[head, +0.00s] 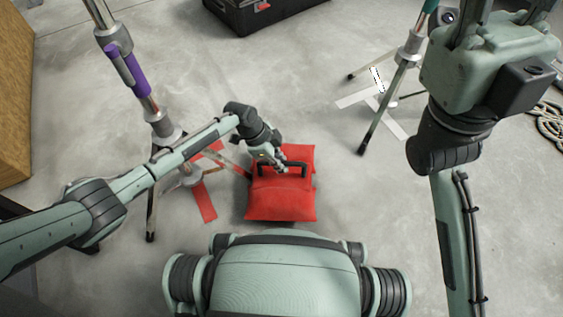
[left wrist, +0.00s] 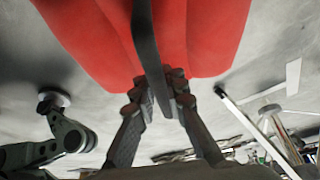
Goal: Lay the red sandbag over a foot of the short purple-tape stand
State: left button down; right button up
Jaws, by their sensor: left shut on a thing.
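The red sandbag (head: 282,202) with its black handle (head: 283,167) is in front of my base in the head view. My left gripper (head: 268,163) is shut on the handle. In the left wrist view the fingers (left wrist: 158,95) close on the black strap and the red bag (left wrist: 85,35) fills the top. The purple-tape stand (head: 126,68) is to the left of the bag, with its feet (head: 151,210) spread on the floor around red floor tape (head: 203,202). The bag is at or close to one foot; I cannot tell whether it touches it. My right gripper (head: 495,25) is raised at the upper right; its fingertips are cut off.
Another stand with teal tape (head: 405,65) stands at the right over white floor tape (head: 360,97). The middle floor is clear.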

pick_arm(q)
jog(key=shift+w+d+f, duration=0.1)
jog(key=shift+w+f, duration=0.1)
jog(key=shift+f, duration=0.5)
jog(key=c, duration=1.5)
grip_release()
jog(key=shift+s+f, duration=0.1)
jog(key=shift+f, duration=0.05)
jog(key=shift+s+a+f, duration=0.3)
jog(key=shift+a+f, duration=0.05)
jog(key=shift+w+r, duration=0.15)
jog(key=shift+r, duration=0.25)
jog(key=v, duration=0.7)
jog(key=shift+w+r, duration=0.1)
jog(key=shift+r, duration=0.35)
